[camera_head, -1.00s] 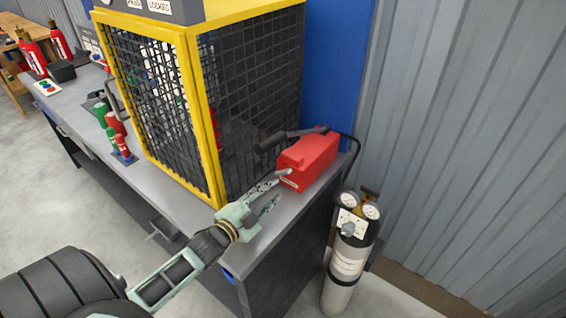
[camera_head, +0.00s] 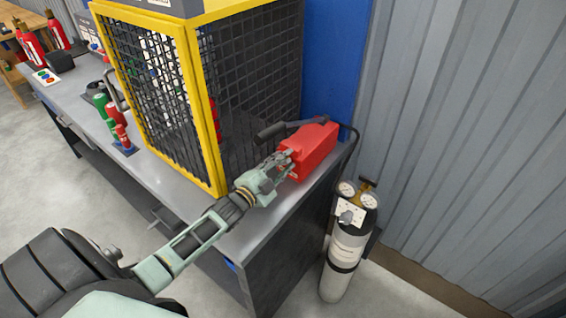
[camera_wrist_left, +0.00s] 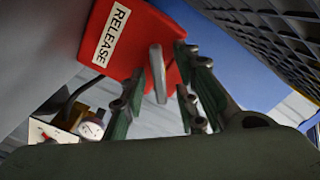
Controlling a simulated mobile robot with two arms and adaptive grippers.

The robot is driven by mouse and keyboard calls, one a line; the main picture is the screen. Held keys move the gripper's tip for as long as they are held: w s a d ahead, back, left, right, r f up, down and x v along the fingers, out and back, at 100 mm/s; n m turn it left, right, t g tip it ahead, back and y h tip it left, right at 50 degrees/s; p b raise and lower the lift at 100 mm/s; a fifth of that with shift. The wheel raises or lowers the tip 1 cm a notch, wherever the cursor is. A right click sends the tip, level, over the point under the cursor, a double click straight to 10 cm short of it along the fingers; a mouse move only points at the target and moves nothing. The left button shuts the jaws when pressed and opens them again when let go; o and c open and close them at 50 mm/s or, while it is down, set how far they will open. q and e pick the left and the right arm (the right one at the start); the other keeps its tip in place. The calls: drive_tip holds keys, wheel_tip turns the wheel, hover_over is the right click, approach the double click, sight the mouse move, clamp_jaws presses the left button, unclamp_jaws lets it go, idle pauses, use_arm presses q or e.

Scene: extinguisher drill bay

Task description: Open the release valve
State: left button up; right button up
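The release valve is a red box (camera_head: 313,152) on the right end of the grey bench. A dark handle (camera_head: 275,130) sits on its top. The left wrist view shows its white RELEASE label (camera_wrist_left: 111,34) and a short grey lever (camera_wrist_left: 158,75) standing out from its face. My left gripper (camera_head: 287,160) is at the box's near left side. In the left wrist view its two fingers (camera_wrist_left: 165,90) are apart, one on each side of the lever, with gaps visible, so it looks open and not clamped. The lever is hidden behind the gripper in the head view. My right gripper is not in view.
A yellow-framed mesh cage (camera_head: 205,100) stands close left of the box. A gas cylinder with gauges (camera_head: 348,240) stands on the floor right of the bench. A dark hose (camera_head: 352,140) runs from the box. Small red and green extinguishers (camera_head: 117,125) stand left.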

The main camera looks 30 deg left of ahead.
use_arm(q)
clamp_jaws()
idle(0.3)
drive_tip(key=n, duration=0.4)
drive_tip(key=shift+a, duration=0.1)
unclamp_jaws()
idle(0.4)
drive_tip(key=s, duration=1.2)
drive_tip(key=shift+a, duration=0.45)
